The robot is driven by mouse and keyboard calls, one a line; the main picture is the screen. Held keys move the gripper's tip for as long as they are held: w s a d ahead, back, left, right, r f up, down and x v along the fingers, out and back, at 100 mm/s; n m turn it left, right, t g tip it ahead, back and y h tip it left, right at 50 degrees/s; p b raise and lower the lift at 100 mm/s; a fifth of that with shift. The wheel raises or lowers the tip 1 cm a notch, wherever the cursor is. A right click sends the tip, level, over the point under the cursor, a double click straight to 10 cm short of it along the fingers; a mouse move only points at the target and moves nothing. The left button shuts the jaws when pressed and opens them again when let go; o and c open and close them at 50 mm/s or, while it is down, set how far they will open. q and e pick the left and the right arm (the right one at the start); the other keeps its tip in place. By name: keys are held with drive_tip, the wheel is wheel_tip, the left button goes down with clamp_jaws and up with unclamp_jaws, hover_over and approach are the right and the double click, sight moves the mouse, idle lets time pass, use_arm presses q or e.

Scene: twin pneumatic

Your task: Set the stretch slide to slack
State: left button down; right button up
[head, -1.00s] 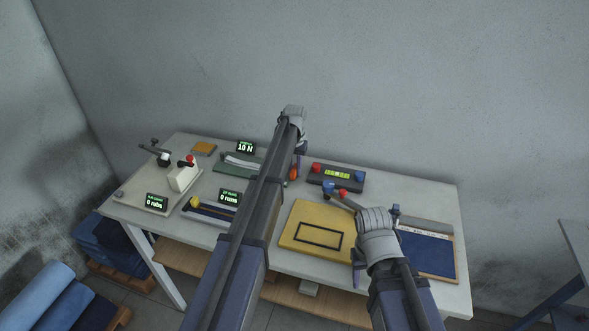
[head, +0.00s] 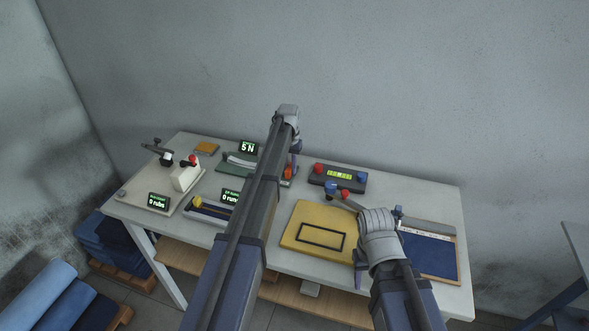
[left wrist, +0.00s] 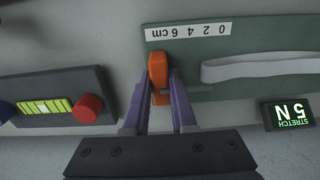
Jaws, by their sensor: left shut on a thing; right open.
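The stretch slide is an orange block (left wrist: 158,70) at one end of a green board (left wrist: 240,92), beside the "cm" end of a printed scale (left wrist: 188,30). My left gripper (left wrist: 160,88) is shut on the orange slide, its purple fingers on either side. A pale band (left wrist: 260,67) lies along the board, apart from the slide. The stretch display (left wrist: 289,114) reads 5 N; it also shows in the head view (head: 248,148). In the head view my left arm partly hides the board. My right gripper (head: 359,262) is open near the yellow pad.
A dark box (head: 338,178) with red and blue knobs and a lit green level stands right of the left gripper. A yellow pad (head: 300,245) and a blue panel (head: 430,258) lie at the front right. A rub tester (head: 150,193) is at the left.

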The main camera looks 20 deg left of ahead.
sight(290, 167)
use_arm(q)
drive_tip(key=c, duration=0.7)
unclamp_jaws()
drive_tip(key=shift+r, duration=0.1)
use_arm(e)
drive_tip(key=shift+r, duration=0.1)
use_arm(q)
wheel_tip(290, 167, up, 8)
drive_tip(key=p, duration=0.8)
drive_tip(key=shift+f, duration=0.2)
use_arm(e)
wheel_tip(290, 167, up, 8)
drive_tip(key=shift+f, duration=0.2)
